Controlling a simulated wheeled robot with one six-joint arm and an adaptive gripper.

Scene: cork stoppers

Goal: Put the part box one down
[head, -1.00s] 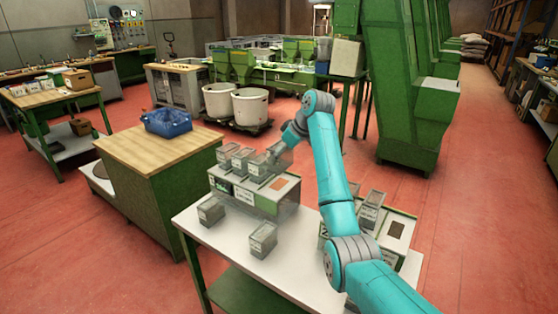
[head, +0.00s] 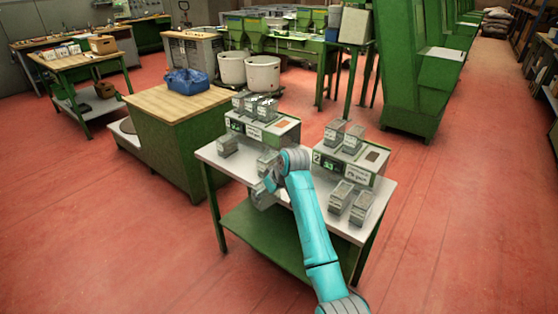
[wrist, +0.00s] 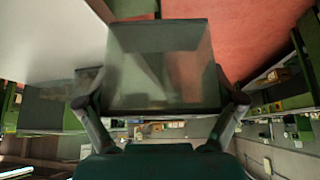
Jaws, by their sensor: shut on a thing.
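My gripper (wrist: 165,118) is shut on a grey see-through part box (wrist: 160,65), one finger on each side. In the head view the held box (head: 262,197) is partly hidden by my wrist, near the table's front edge. The wrist view shows white tabletop to its left and red floor to its right; I cannot tell whether it touches the table. The machine marked 1 (head: 262,133) has several similar boxes (head: 253,104) on top. Two more stand before it, a left one (head: 228,145) and a right one (head: 266,160).
The white table (head: 230,167) also bears a machine marked 2 (head: 360,172), with two boxes (head: 353,138) on top and two in front (head: 362,207). A wooden-topped green cabinet (head: 175,103) with a blue bin (head: 187,81) stands left. Red floor is open in front.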

